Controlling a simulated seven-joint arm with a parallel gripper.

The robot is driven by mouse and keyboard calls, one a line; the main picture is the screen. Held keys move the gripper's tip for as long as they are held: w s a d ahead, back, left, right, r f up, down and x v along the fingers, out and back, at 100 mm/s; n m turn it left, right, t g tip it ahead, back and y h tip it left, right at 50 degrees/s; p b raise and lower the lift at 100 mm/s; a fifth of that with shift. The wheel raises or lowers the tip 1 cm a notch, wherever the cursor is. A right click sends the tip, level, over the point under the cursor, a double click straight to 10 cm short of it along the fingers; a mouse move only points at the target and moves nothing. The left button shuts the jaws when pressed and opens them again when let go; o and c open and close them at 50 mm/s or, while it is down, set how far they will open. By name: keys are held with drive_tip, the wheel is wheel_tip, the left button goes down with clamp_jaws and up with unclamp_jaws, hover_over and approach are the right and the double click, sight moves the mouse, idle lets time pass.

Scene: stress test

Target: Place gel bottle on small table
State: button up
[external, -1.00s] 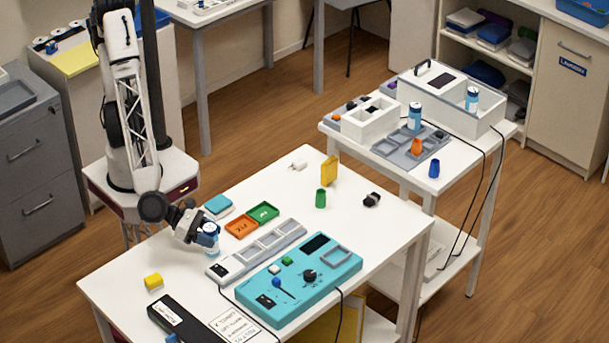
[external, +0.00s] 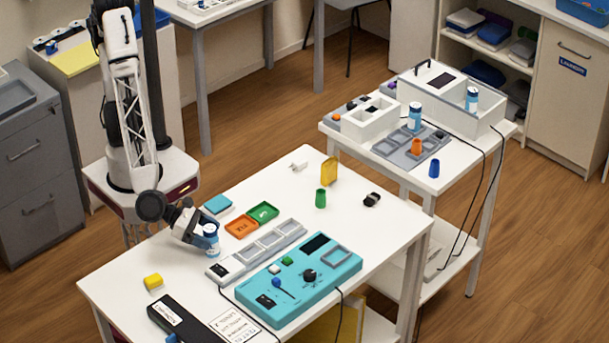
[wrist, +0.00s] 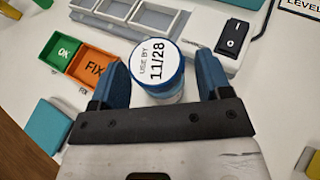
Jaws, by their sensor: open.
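A white bottle with a blue cap (external: 210,229) stands upright on the near white table; I take it for the gel bottle, though its side label is too small to read. In the wrist view the blue fingers of my gripper (wrist: 165,78) lie on either side of the bottle, with gaps showing. The small table (external: 462,160) stands behind to the right and holds two similar blue-and-white bottles (external: 414,117) (external: 472,99).
Close to the bottle are a grey compartment tray (external: 256,250), orange and green trays (external: 241,226) (external: 264,211) and a teal device (external: 318,283). A floor gap separates the tables.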

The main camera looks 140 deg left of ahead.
drive_tip(key=v, duration=1.1)
drive_tip(key=shift+s+d, duration=0.1)
drive_tip(key=shift+r, duration=0.1)
idle(0.5)
drive_tip(key=s+a+r+n+g, duration=0.4)
drive_tip(key=a+r+n, duration=0.2)
drive_tip(key=a+n, duration=0.1)
drive_tip(key=s+a+r+n+g, duration=0.4)
drive_tip(key=a+r+n, duration=0.2)
drive_tip(key=a+n, duration=0.1)
drive_tip(key=s+a+r+n+g+h, duration=0.1)
drive_tip(key=s+a+r+n+h, duration=0.2)
drive_tip(key=s+r+n+h, duration=0.4)
drive_tip(key=shift+s+r+n, duration=1.5)
drive_tip(key=shift+s+n, duration=0.95)
drive_tip(key=shift+n, duration=1.85)
drive_tip(key=shift+o, duration=0.4)
